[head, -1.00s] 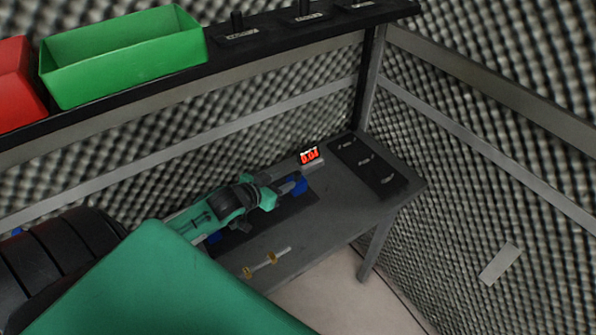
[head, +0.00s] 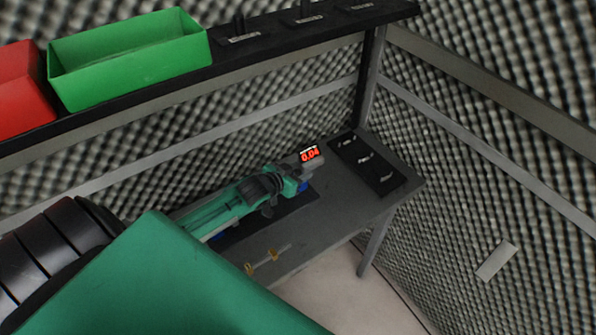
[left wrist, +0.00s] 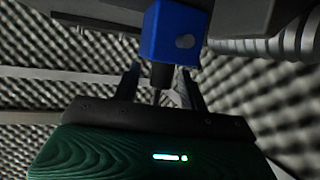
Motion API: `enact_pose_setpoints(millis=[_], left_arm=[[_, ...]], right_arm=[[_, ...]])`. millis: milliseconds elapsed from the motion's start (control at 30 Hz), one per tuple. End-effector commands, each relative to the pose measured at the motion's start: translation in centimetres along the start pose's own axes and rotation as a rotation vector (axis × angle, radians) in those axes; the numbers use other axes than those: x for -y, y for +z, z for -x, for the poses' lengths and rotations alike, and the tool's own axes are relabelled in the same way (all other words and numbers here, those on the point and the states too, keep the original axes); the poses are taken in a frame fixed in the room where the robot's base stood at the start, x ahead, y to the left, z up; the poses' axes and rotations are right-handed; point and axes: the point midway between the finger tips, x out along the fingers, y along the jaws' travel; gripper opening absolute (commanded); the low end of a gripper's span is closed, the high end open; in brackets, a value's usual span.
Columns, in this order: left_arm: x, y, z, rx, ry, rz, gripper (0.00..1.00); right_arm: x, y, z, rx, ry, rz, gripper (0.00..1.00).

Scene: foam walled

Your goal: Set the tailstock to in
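A blue block (left wrist: 172,38), which looks like the tailstock, fills the upper middle of the left wrist view. A dark stem (left wrist: 160,76) hangs below it. In the head view a little of the blue block (head: 303,187) shows beside my left gripper (head: 295,182), at the far end of the bench device. In the left wrist view my left gripper (left wrist: 160,88) has its dark fingers apart, one on each side of the stem. I cannot tell whether they touch it. My right gripper is not in view.
A red display (head: 310,154) reads 0.04 behind the device. A black panel with several labelled parts (head: 366,161) lies on the bench (head: 345,205) to the right. Brass-coloured pieces (head: 262,262) lie near the front edge. A green bin (head: 130,65) and a red bin (head: 22,100) stand on the shelf above.

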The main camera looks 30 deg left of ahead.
Motion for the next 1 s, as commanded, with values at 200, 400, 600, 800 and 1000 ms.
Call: enact_pose_setpoints(millis=[200,400,600,800,1000], left_arm=[[0.0,0.0,0.0,0.000,0.000,0.000,0.02],[0.0,0.0,0.1,0.001,0.000,0.000,0.00],[0.4,0.5,1.6,0.004,-0.001,0.001,0.00],[0.8,1.1,2.5,0.002,-0.001,0.001,0.00],[0.8,1.0,2.4,0.001,-0.001,0.000,0.23]], right_arm=[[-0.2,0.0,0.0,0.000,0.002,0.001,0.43],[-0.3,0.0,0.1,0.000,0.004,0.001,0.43],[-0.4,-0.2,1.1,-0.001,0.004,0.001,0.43],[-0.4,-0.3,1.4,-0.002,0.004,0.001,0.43],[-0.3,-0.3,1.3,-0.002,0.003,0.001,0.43]])
